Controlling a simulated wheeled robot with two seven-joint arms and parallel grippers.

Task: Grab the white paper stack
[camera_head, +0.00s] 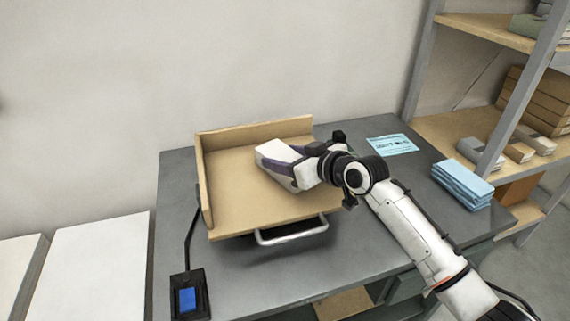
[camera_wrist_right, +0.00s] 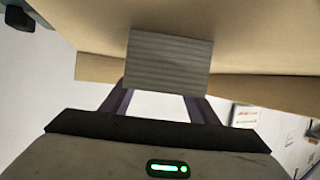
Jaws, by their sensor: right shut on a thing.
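The white paper stack (camera_head: 274,152) is above the wooden tray (camera_head: 235,215) on the grey table. My right gripper (camera_head: 285,162) reaches in from the right and is shut on the stack, with its dark fingers along the sides. In the right wrist view the stack (camera_wrist_right: 168,62) shows a grey, finely layered face between the finger ends of my right gripper (camera_wrist_right: 160,92). I cannot tell whether the stack touches the tray floor. My left gripper is not in view.
The tray has raised walls at the back and left and a metal handle (camera_head: 291,232) in front. A blue-button box (camera_head: 188,300) is at the table's front left. A light blue sheet (camera_head: 391,145) and a blue stack (camera_head: 462,184) lie right. A loaded shelf (camera_head: 460,134) stands beyond.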

